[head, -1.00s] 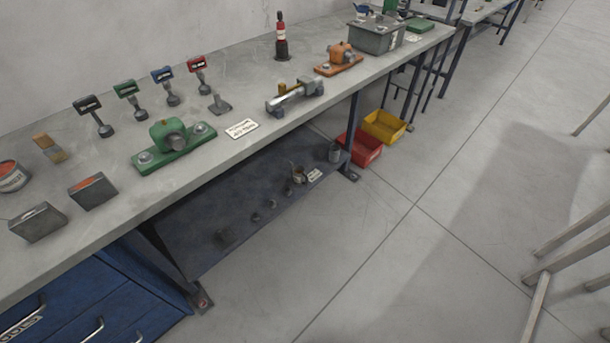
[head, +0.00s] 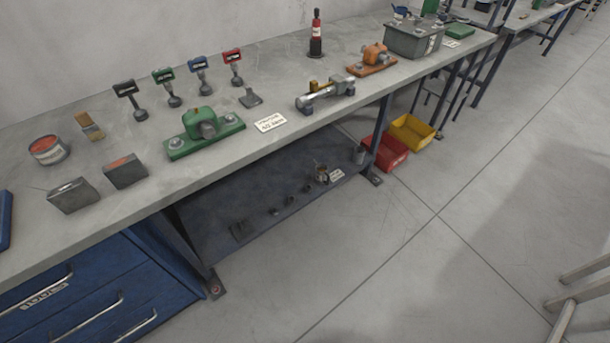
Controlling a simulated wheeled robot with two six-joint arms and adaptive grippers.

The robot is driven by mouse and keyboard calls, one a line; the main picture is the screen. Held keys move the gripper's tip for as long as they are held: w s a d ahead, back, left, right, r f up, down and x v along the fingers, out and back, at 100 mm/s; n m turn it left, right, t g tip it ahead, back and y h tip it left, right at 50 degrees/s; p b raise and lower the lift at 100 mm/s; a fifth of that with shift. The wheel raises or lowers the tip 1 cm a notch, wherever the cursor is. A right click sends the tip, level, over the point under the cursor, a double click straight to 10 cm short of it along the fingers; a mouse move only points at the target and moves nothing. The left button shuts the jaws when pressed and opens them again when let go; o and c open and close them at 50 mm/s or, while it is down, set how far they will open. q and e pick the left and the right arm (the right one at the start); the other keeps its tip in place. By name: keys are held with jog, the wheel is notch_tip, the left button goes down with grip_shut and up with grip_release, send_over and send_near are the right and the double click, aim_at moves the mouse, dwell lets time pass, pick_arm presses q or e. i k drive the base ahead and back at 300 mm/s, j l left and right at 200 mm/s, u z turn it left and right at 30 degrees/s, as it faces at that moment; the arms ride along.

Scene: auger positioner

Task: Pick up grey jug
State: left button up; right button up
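No thing in view is clearly a grey jug. On the dark lower shelf (head: 225,215) under the workbench stand a small grey cylindrical vessel (head: 358,155) at the right end and a small metallic container with brownish parts (head: 321,173) beside a white label. Both are too small to tell whether either is a jug. Several small dark parts lie farther left on that shelf. Neither of my grippers is in view.
The grey workbench top (head: 210,165) holds a green fixture (head: 205,134), an orange fixture (head: 373,60), a tin (head: 48,150), two grey blocks and a grey box (head: 413,42). Red (head: 385,153) and yellow (head: 411,132) bins sit on the floor. Blue drawers (head: 90,295) are lower left. Floor in front is clear.

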aim_at(322, 174)
jog(key=i+l+u, duration=0.25)
jog(key=l+u, duration=0.3)
jog(key=i+l+u, duration=0.25)
jog(key=l+u, duration=0.25)
jog(key=l, duration=0.15)
